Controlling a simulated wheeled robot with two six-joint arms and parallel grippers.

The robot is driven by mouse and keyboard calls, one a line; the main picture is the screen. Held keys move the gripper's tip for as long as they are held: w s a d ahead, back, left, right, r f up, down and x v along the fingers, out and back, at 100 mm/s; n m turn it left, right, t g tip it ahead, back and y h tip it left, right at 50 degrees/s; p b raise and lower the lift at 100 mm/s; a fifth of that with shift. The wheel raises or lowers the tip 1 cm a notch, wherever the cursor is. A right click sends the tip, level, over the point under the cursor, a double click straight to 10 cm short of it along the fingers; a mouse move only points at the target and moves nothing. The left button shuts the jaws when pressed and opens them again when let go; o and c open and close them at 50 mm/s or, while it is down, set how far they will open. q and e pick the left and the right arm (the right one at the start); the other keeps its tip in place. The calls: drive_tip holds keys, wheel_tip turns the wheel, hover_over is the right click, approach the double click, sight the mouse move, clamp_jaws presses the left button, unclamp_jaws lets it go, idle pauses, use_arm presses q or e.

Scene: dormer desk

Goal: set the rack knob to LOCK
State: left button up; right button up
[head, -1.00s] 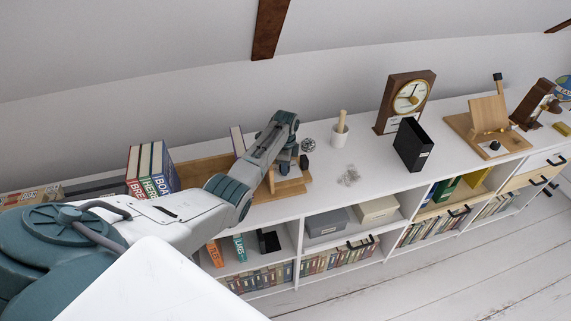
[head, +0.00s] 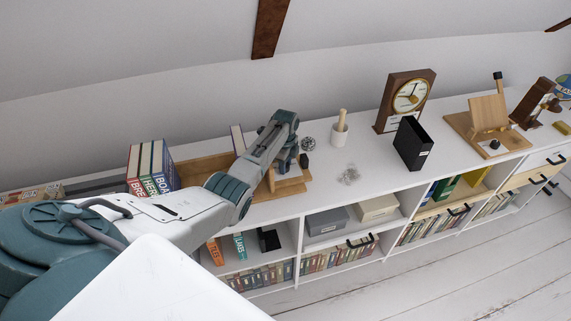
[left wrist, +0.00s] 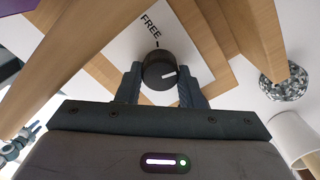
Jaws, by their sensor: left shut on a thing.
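The rack (head: 292,184) is a pale wooden frame on the white shelf top, partly covered by my left arm in the head view. In the left wrist view its wooden bars (left wrist: 88,62) surround a white plate with the word FREE (left wrist: 150,24) and a small tick. The round black knob (left wrist: 159,73) sits below that word. My left gripper (left wrist: 161,88) is shut on the knob, one finger on each side. No LOCK label shows. My right gripper is out of view.
Upright books (head: 152,168) stand left of the rack.

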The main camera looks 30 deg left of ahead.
use_arm(q)
drive_tip(key=o, duration=1)
drive_tip(key=shift+w+a+r, duration=0.1)
drive_tip(key=shift+w+r, duration=0.05)
drive_tip(key=shift+r, duration=0.05)
drive_tip(key=shift+c, duration=0.2)
drive_tip(key=shift+o, duration=0.2)
drive_tip(key=shift+f, duration=0.1)
wheel_tip(320, 180, up, 11)
drive_tip(key=b, duration=0.2)
drive_tip(key=shift+b, duration=0.3)
